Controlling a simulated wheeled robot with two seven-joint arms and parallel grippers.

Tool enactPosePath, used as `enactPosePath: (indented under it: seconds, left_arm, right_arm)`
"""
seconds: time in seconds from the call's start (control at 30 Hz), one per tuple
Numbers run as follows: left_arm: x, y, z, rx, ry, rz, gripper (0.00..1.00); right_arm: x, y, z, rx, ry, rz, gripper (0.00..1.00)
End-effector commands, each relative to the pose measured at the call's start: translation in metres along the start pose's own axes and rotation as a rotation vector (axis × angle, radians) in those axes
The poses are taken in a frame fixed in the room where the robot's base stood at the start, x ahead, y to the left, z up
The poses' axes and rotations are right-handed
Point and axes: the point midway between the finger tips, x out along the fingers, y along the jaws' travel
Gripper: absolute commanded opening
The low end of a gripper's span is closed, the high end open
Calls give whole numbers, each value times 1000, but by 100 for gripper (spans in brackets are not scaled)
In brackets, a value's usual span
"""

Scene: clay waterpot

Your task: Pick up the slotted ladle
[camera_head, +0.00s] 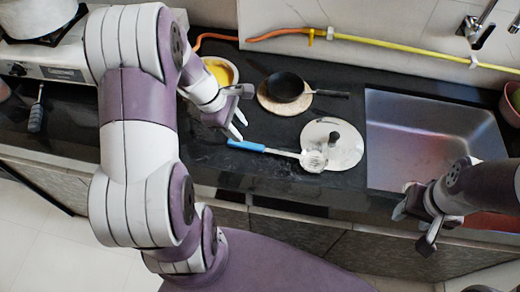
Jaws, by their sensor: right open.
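The slotted ladle (264,148) has a blue handle and a pale, slotted head. It lies on the dark counter, with its head resting at the edge of a round metal lid (348,150). My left gripper (239,124) is just above and left of the blue handle's end, its pale fingers apart and nothing between them. I cannot tell whether it touches the handle. My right gripper (412,226) is open and empty, at the counter's front edge below the sink.
A small black pan (286,87) sits on a round wooden board (267,102) behind the ladle. A bowl with yellow contents (222,72) stands behind my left gripper. The metal sink (425,135) is at the right. A stove (50,68) with a pot is at the far left.

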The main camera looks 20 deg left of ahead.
Motion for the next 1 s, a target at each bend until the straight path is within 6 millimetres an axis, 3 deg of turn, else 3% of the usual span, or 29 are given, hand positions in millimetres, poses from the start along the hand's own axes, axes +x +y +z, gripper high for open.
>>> enactPosePath:
  seconds: [0.1, 0.27, 0.43, 0.73, 0.77, 0.87, 1.0]
  left_arm:
    - [26, 1, 0, 3, 2, -4, 36]
    - [44, 0, 2, 6, 3, -4, 36]
    - [76, -4, 4, 6, 3, -3, 36]
    - [87, -3, 4, 6, 4, 0, 36]
    - [87, -3, 4, 7, 4, -1, 33]
    - [87, -2, 4, 7, 4, -1, 0]
    - [87, -2, 4, 7, 4, -1, 0]
  right_arm:
    - [5, 0, 1, 0, 0, 0, 51]
    - [7, 0, 1, 0, 0, 0, 51]
    - [12, 0, 1, 0, 0, 0, 51]
    - [12, 0, 1, 0, 0, 0, 51]
    - [12, 0, 1, 0, 0, 0, 51]
    - [12, 0, 1, 0, 0, 0, 51]
    - [12, 0, 1, 0, 0, 0, 51]
